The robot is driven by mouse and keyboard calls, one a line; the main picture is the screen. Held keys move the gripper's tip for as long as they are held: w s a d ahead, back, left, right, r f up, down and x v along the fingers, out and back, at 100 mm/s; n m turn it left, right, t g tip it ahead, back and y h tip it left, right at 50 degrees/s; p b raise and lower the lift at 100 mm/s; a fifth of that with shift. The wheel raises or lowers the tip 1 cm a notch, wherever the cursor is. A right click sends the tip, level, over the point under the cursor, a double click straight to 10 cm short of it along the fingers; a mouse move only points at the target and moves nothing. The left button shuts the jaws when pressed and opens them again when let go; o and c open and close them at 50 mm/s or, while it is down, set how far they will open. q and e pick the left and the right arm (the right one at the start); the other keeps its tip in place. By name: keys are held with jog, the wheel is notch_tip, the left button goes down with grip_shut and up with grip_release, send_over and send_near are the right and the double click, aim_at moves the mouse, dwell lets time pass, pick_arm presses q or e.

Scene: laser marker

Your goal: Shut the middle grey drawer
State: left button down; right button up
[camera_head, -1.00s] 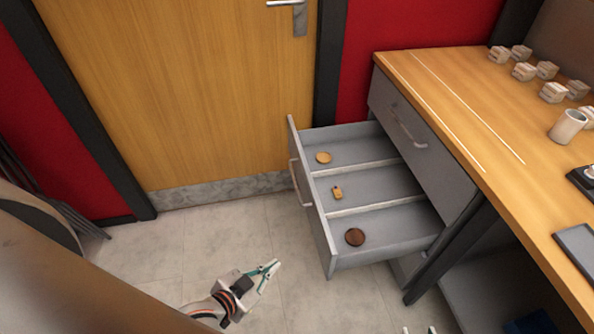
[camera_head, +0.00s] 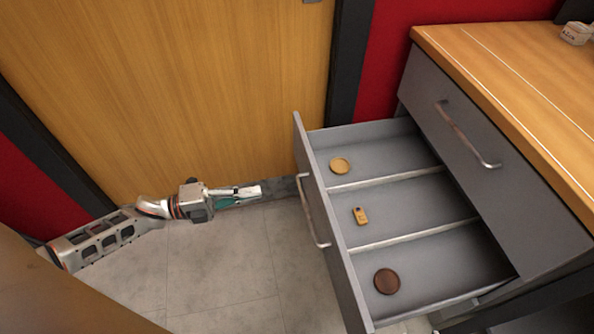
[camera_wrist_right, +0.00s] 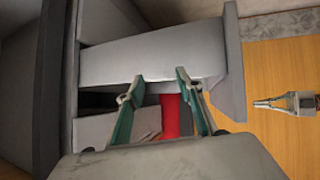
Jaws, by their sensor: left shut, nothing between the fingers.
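The middle grey drawer (camera_head: 337,240) is pulled well out from under the closed upper drawer (camera_head: 470,165). Its bar handle (camera_head: 313,210) faces left. Three compartments hold a pale round piece (camera_head: 340,165), a small yellow piece (camera_head: 360,215) and a dark brown disc (camera_head: 387,281). My left gripper (camera_head: 258,191) is shut and empty, left of the drawer front and apart from it. It also shows at the right of the right wrist view (camera_wrist_right: 262,104). My right gripper (camera_wrist_right: 154,84) is open, its fingers close to a grey drawer (camera_wrist_right: 150,62); contact cannot be told. The head view does not show it.
The wooden worktop (camera_head: 520,75) lies above the drawers, with a small pale object (camera_head: 576,33) at its far edge. A wooden door (camera_head: 180,90) stands behind the left gripper. Bare tiled floor (camera_head: 230,270) lies left of the drawer.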

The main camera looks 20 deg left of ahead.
aim_at(316, 181)
pick_arm(q)
jog(key=x, duration=1.2)
jog(key=shift+w+d+r, duration=0.1)
jog(key=shift+w+d, duration=0.1)
jog(key=shift+d, duration=0.15)
jog(key=shift+w+d, duration=0.3)
jog(key=shift+d, duration=0.1)
